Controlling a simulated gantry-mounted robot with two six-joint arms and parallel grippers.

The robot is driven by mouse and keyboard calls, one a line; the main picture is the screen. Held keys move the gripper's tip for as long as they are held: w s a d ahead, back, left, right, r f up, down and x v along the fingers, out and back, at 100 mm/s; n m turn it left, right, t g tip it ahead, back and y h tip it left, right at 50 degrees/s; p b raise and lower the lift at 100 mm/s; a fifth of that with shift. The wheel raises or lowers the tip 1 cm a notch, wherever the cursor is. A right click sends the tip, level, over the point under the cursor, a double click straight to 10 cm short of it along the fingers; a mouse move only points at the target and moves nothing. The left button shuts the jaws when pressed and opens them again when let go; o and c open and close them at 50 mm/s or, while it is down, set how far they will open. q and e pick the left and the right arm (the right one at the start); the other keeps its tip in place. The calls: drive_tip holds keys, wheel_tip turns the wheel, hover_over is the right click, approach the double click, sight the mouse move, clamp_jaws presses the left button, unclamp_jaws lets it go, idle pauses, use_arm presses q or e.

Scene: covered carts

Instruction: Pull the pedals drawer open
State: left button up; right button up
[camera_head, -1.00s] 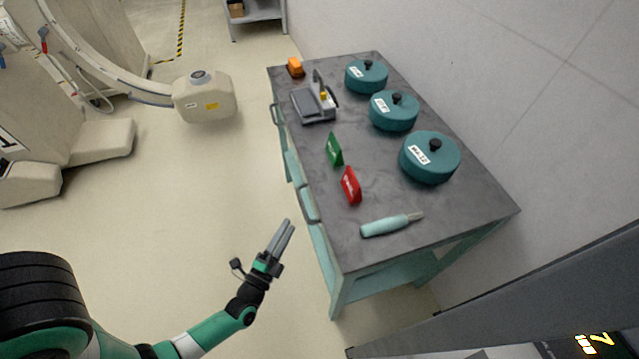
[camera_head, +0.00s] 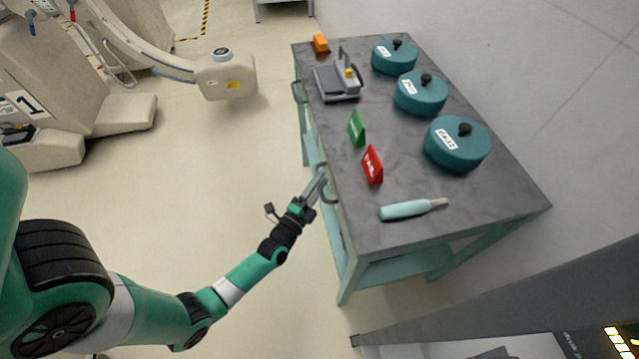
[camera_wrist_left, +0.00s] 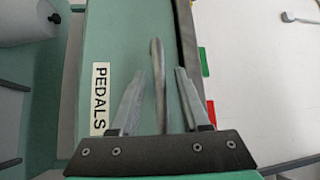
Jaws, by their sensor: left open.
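The pedals drawer (camera_wrist_left: 120,40) shows in the left wrist view as a teal front with a white label (camera_wrist_left: 100,98) reading PEDALS. Its grey bar handle (camera_wrist_left: 157,60) lies between the fingers of my left gripper (camera_wrist_left: 160,78), which is open, with a finger on each side and visible gaps to the bar. In the head view my left gripper (camera_head: 318,184) is at the left side of the grey-topped table (camera_head: 400,165), by the nearer drawer handle (camera_head: 332,197). The drawer looks closed; the gripper partly hides its front. My right gripper is not in view.
On the table are a teal-handled tool (camera_head: 405,210), a red sign (camera_head: 373,166), a green sign (camera_head: 357,129), a grey device (camera_head: 338,85), an orange block (camera_head: 320,43) and three teal lidded pots (camera_head: 456,145). The floor left of the table (camera_head: 230,160) is clear.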

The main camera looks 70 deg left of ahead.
use_arm(q)
drive_tip(key=shift+s, duration=0.1)
drive_tip(key=shift+c, duration=0.2)
clamp_jaws()
idle(1.1)
